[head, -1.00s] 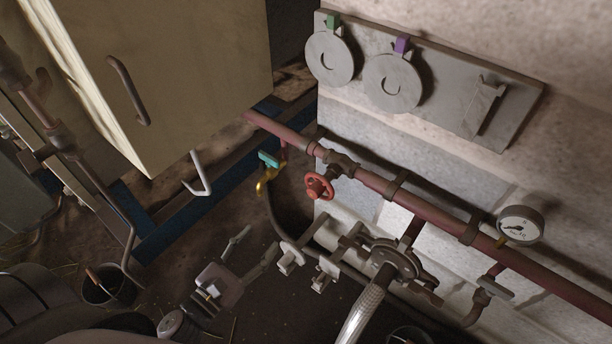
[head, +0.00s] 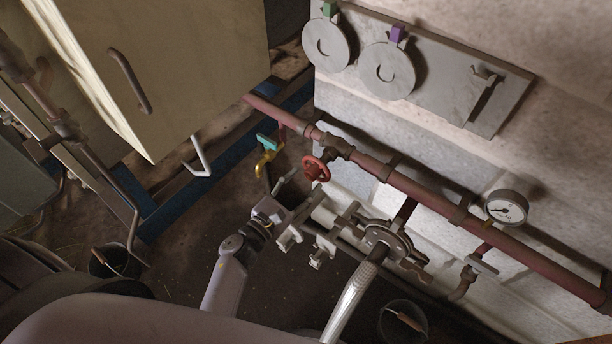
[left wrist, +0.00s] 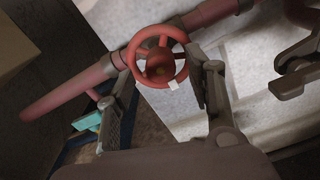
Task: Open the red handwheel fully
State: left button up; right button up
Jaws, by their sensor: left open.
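The red handwheel (head: 315,168) sits on a valve on the rusty red pipe, in the middle of the head view. My left gripper (head: 304,190) has come in from below, with its fingers just under the wheel. In the left wrist view the handwheel (left wrist: 136,48) faces the camera, a pale tab at its lower rim. The open fingers of my left gripper (left wrist: 166,78) point towards it, one at each side. I cannot tell whether a finger touches the rim. My right gripper is not in view.
A teal-handled yellow tap (head: 267,150) hangs left of the wheel. The red pipe (head: 430,195) runs along the wall to a gauge (head: 506,208). A braided hose (head: 350,300) and a round clamp fitting (head: 388,240) stand at the lower right. A bucket (head: 405,322) is below.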

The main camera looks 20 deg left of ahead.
pick_arm(q)
jog(key=shift+x, duration=1)
jog(key=c, duration=1.2)
jog(key=shift+o, duration=0.2)
